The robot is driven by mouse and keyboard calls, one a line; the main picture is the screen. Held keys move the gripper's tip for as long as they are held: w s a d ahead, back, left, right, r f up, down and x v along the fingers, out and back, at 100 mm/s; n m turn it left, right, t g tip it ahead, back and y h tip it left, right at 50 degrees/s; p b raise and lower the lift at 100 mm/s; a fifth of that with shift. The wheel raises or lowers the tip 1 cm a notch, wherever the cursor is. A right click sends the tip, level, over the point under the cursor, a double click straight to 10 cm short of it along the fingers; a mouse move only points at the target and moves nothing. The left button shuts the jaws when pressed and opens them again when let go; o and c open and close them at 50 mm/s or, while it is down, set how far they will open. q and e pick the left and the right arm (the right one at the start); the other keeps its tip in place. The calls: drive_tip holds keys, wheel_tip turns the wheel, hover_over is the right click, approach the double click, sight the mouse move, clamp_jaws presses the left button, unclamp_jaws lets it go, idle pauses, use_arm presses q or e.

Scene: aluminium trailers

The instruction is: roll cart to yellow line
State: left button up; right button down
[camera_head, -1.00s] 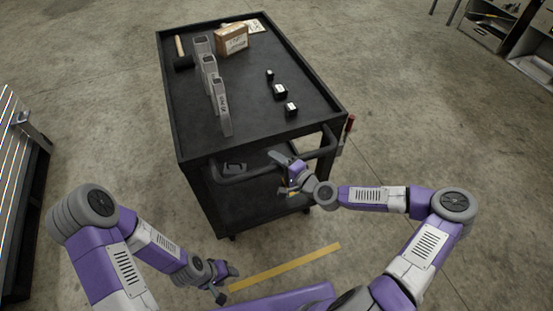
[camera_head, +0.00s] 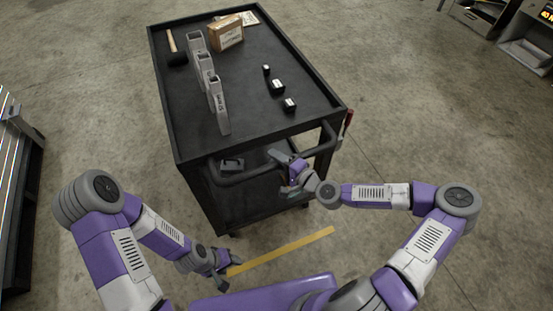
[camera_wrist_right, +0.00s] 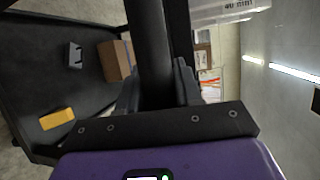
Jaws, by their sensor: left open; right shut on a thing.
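A black cart (camera_head: 165,110) with a top tray and a lower shelf stands in front of me. Its handle bar (camera_head: 240,178) runs along the near side. My right gripper (camera_head: 282,160) is shut on the handle, right of its middle. The right wrist view shows the dark bar (camera_wrist_right: 150,60) between the fingers. My left gripper (camera_head: 222,278) is open and empty, low over the floor near the left end of the yellow line. The yellow line (camera_head: 290,248) lies on the concrete between the cart and my base, and the cart's near edge is close to it.
On the cart top are a mallet (camera_head: 176,52), upright grey metal pieces (camera_head: 216,100), a cardboard box (camera_head: 226,32) and small black blocks (camera_head: 277,87). A trailer-like metal rack (camera_head: 18,190) stands at the left. Open floor (camera_head: 420,110) lies to the right.

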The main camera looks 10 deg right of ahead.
drive_tip(key=c, duration=1.2)
unclamp_jaws()
drive_tip(key=shift+s+f, duration=0.2)
drive_tip(key=o, duration=0.4)
drive_tip(key=shift+s+r, duration=0.15)
drive_tip(key=shift+c, duration=0.2)
drive_tip(key=shift+d, duration=0.1)
drive_tip(key=p+v, duration=0.1)
drive_tip(key=v, duration=0.6)
drive_tip(key=shift+s+p, duration=0.15)
drive_tip(key=shift+p, duration=0.25)
